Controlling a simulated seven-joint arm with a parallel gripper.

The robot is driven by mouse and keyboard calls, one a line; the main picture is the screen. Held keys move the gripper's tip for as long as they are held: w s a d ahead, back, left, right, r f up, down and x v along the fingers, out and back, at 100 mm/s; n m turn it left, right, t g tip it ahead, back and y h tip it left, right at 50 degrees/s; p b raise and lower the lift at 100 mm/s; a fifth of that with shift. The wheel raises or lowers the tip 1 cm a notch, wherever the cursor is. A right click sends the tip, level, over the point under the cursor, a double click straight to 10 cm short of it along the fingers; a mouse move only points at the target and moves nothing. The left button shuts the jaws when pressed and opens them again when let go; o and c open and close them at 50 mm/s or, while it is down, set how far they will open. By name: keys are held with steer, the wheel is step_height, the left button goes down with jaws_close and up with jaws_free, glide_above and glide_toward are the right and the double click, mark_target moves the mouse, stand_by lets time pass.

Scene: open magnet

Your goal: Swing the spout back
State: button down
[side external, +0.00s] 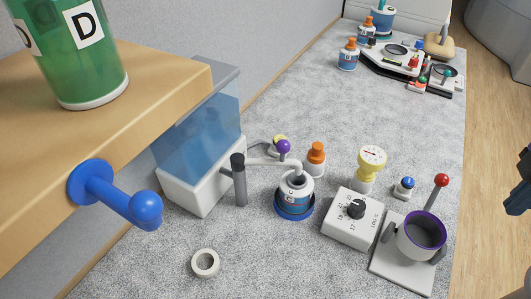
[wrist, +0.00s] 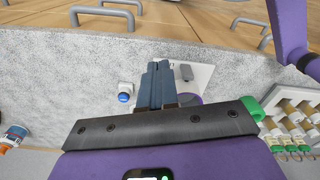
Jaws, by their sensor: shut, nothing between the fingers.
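The spout (side external: 272,162) is a pale tube running right from beside a dark grey post (side external: 239,178) at the blue water tank (side external: 205,120). Its bent end is over the open bottle marked C (side external: 295,192), which stands on a blue round base. A purple ball knob (side external: 283,146) sits above the spout. In the wrist view my gripper (wrist: 160,68) has its dark blue fingers together and empty. They hide part of the white plate with the purple-rimmed cup. In the side view only dark blue parts, likely my fingers, show at the right edge, well away from the spout. The spout is not visible in the wrist view.
A dial box (side external: 352,218), a yellow gauge (side external: 370,165), an orange-capped bottle (side external: 316,158) and a purple-rimmed cup (side external: 422,235) with a red-knobbed lever stand right of the spout. A wooden shelf (side external: 150,85) with a blue peg overhangs the left.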

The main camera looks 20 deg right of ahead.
steer(key=w+a+r+m+t+h, duration=0.1)
steer(key=w+a+r+m, duration=0.3)
steer(key=w+a+r, duration=0.55)
steer(key=w+a+r+m, duration=0.4)
steer(key=a, duration=1)
steer(key=s+a+r+m+t, duration=0.1)
steer(key=a+r+m, duration=0.4)
steer(key=a, duration=0.3)
steer(key=s+a+r+m+h, duration=0.1)
steer(key=s+a+r+m, duration=0.1)
steer(key=a+r+m, duration=0.3)
steer(key=shift+s+a+t, duration=0.25)
steer(key=shift+a+t, duration=0.15)
steer(key=shift+a, duration=1.5)
steer(key=shift+w, duration=0.1)
steer(key=w+x, duration=0.1)
steer(key=x, duration=1)
steer(key=w+d+r+x, duration=0.1)
steer(key=w+x, duration=0.1)
steer(key=x, duration=0.8)
steer(key=shift+d+f, duration=0.3)
steer(key=shift+f, duration=0.05)
